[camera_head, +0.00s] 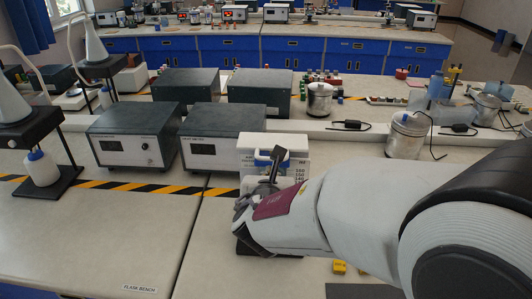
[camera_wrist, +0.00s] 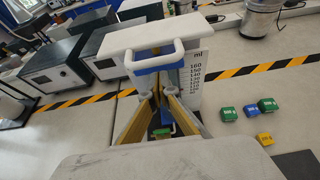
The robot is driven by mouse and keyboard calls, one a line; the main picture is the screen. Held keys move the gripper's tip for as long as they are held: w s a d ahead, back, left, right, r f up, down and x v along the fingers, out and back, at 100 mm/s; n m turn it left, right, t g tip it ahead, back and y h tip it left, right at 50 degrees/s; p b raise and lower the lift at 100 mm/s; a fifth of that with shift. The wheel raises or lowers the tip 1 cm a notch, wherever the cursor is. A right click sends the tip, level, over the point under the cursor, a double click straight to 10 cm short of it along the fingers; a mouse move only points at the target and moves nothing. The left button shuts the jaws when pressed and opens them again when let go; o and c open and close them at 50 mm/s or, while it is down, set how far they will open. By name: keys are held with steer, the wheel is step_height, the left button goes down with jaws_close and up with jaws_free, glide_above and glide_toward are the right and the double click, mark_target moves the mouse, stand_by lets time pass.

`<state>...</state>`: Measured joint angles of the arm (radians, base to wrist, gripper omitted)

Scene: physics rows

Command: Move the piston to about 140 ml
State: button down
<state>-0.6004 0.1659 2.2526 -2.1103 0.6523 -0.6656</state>
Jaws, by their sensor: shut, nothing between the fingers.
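The piston apparatus (camera_head: 290,143) stands on the bench, a white plate on top and a scale marked in ml at its right side. The scale (camera_wrist: 195,72) shows 160, 150, 140 and lower marks in the wrist view. A white handle with a blue bar (camera_wrist: 157,66) projects at its front, just under the top plate (camera_wrist: 150,36). My gripper (camera_wrist: 154,92) is shut and empty, its fingertips close in front of the apparatus and below the handle. In the head view my gripper (camera_head: 262,190) hides the lower front. The piston's level against the scale cannot be read.
Small green, blue and yellow blocks lie right of the apparatus, among them a green block (camera_wrist: 228,114) and a yellow block (camera_wrist: 265,139). Grey meter boxes (camera_head: 135,137) stand behind left, a metal can (camera_head: 407,135) behind right. The front left bench (camera_head: 90,240) is clear.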

step_height(320, 180, up, 6)
steer(key=shift+r, duration=0.25)
stand_by(2.9)
steer(key=shift+f, duration=0.2)
steer(key=shift+f, duration=0.35)
steer(key=shift+f, duration=0.2)
stand_by(0.3)
steer(key=s, duration=0.9)
stand_by(0.5)
stand_by(0.4)
